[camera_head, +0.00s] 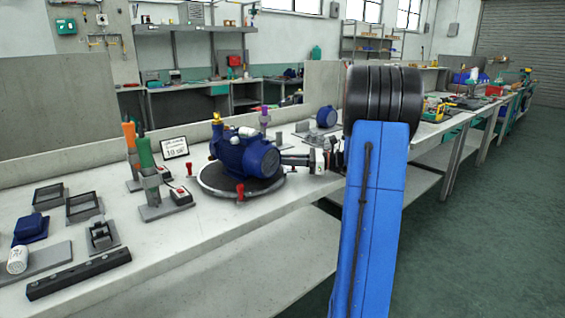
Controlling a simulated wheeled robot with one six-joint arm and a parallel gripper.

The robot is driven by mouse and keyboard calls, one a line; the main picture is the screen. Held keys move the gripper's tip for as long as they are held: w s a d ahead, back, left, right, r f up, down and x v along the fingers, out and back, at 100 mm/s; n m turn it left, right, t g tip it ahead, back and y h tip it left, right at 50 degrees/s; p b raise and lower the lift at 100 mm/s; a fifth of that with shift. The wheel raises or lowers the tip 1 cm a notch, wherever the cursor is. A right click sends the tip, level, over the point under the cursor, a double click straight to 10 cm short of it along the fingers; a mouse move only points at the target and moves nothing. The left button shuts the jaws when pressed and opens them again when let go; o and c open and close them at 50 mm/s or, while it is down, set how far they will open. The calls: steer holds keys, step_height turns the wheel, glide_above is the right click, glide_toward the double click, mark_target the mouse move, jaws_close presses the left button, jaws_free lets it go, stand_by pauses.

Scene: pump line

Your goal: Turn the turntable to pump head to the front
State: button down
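The turntable (214,184) is a dark round plate with a light edge on the bench, with red upright handles at its rim. One red handle (240,192) stands at the front and another (189,169) at the left. A blue pump (236,150) sits on the plate. Its rounded motor end points right and toward the camera; a brass fitting (217,118) stands at its far left end. My gripper (288,160) is at the right side of the turntable, pointing left at the pump. Its fingers are small and dark, so their opening and any contact are unclear.
Screwdrivers in stands (145,155), switch boxes (181,196) and a small sign (174,147) stand left of the turntable. Black trays (83,207) and a black bar (78,274) lie further left. Another blue part (326,117) stands behind my gripper.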

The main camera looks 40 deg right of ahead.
steer(key=c, duration=1.9)
jaws_free()
steer(key=shift+c, duration=0.2)
steer(key=v, duration=1.7)
steer(key=shift+s+d, duration=0.15)
